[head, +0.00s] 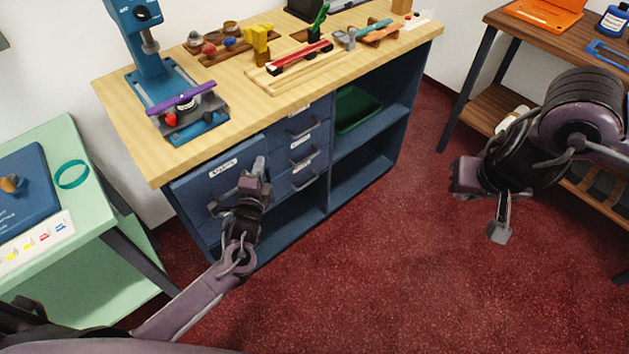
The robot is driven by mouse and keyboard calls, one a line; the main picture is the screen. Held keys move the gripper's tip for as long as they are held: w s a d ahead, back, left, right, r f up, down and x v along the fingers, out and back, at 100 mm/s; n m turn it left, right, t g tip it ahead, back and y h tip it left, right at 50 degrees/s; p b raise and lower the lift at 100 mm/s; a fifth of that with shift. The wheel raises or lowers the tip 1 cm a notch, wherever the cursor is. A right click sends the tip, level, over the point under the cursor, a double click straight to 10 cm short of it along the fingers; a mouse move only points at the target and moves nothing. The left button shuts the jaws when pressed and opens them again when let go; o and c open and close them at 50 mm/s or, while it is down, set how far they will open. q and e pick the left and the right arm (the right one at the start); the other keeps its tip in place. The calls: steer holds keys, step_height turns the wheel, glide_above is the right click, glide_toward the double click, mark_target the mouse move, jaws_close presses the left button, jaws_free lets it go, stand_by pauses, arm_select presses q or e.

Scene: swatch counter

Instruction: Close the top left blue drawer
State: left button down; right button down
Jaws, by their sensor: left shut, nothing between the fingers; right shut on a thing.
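The blue cabinet (328,165) stands under a wooden top. Its top left drawer (196,187) has a blue front with a white label and a grey handle. My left gripper (259,166) is shut and empty, in front of the right part of this drawer front. It hides part of the front, and I cannot tell whether it touches. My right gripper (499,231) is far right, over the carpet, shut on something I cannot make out.
Smaller drawers (305,155) with grey handles sit right of the top left drawer, then open shelves with a green bin (356,110). A mint table (95,230) stands left, a brown bench (480,70) right. Red carpet is free in front.

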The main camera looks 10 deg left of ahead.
mark_target(246, 164)
arm_select(q)
steer(key=w+a, duration=0.1)
steer(key=a, duration=0.1)
steer(key=w+a, duration=0.1)
steer(key=w, duration=0.1)
steer(key=shift+a+b, duration=0.3)
steer(key=shift+a, duration=0.1)
steer(key=shift+a+r, duration=0.15)
steer(key=shift+r, duration=0.05)
arm_select(e)
steer(key=shift+s+d+f, duration=0.1)
steer(key=shift+s+f, duration=0.05)
steer(key=shift+f, duration=0.25)
